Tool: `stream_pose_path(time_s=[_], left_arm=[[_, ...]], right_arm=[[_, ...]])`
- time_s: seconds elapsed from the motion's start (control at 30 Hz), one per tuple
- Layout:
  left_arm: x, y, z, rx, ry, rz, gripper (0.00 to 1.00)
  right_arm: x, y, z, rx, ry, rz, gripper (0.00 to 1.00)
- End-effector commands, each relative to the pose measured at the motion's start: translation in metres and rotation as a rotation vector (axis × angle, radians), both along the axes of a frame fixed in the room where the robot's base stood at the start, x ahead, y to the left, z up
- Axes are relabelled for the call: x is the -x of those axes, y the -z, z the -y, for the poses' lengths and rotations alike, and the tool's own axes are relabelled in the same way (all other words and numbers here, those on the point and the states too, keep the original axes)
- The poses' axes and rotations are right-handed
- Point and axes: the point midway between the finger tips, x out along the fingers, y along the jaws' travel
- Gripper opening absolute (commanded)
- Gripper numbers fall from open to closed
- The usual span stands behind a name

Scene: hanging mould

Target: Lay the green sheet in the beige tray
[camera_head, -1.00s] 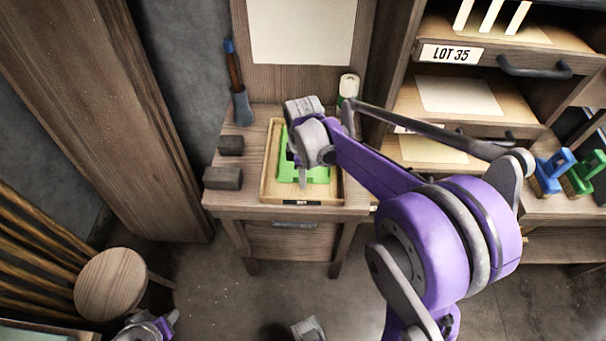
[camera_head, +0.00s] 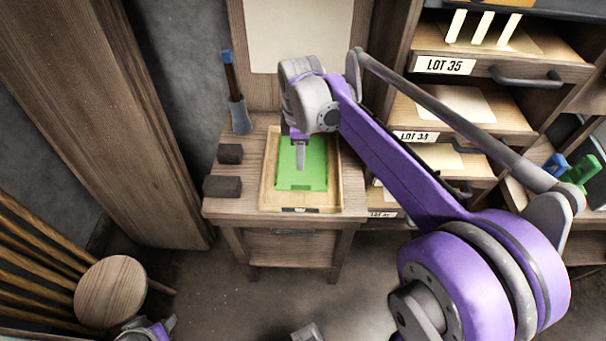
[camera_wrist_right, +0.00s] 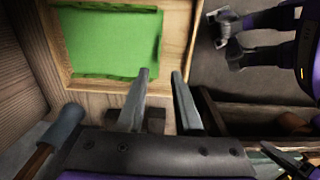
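The green sheet (camera_head: 314,168) lies in the beige tray (camera_head: 268,178) on the small wooden table. In the right wrist view the sheet (camera_wrist_right: 110,40) looks spread out on the tray's floor, with slightly ragged edges. My right gripper (camera_head: 300,160) is above the sheet and hides part of it. In the right wrist view its two fingers (camera_wrist_right: 160,75) are apart with nothing between them. My left gripper (camera_head: 148,330) shows only in part at the bottom edge of the head view, and its fingers cannot be made out.
A cabinet with open drawers (camera_head: 465,105) is to the right. A round stool (camera_head: 110,290) stands at lower left.

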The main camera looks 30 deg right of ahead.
Motion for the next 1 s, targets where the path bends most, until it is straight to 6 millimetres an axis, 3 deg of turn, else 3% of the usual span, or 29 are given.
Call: stream_pose_path(time_s=[0.13, 0.27, 0.4, 0.6, 0.73, 1.0], left_arm=[[0.000, 0.000, 0.000, 0.000, 0.000, 0.000, 0.50], [0.000, 0.000, 0.000, 0.000, 0.000, 0.000, 0.50], [0.000, 0.000, 0.000, 0.000, 0.000, 0.000, 0.50], [0.000, 0.000, 0.000, 0.000, 0.000, 0.000, 0.50], [0.000, 0.000, 0.000, 0.000, 0.000, 0.000, 0.50], [0.000, 0.000, 0.000, 0.000, 0.000, 0.000, 0.50]], right_arm=[[0.025, 0.001, -0.015, 0.003, 0.124, 0.057, 0.34], [0.069, 0.015, -0.036, -0.014, 0.350, 0.159, 0.34], [0.117, 0.040, -0.055, -0.074, 0.614, 0.271, 0.34], [0.165, 0.075, -0.071, -0.180, 0.888, 0.373, 0.34], [0.178, 0.087, -0.074, -0.220, 0.971, 0.398, 0.34], [0.179, 0.089, -0.075, -0.229, 0.991, 0.403, 0.34]])
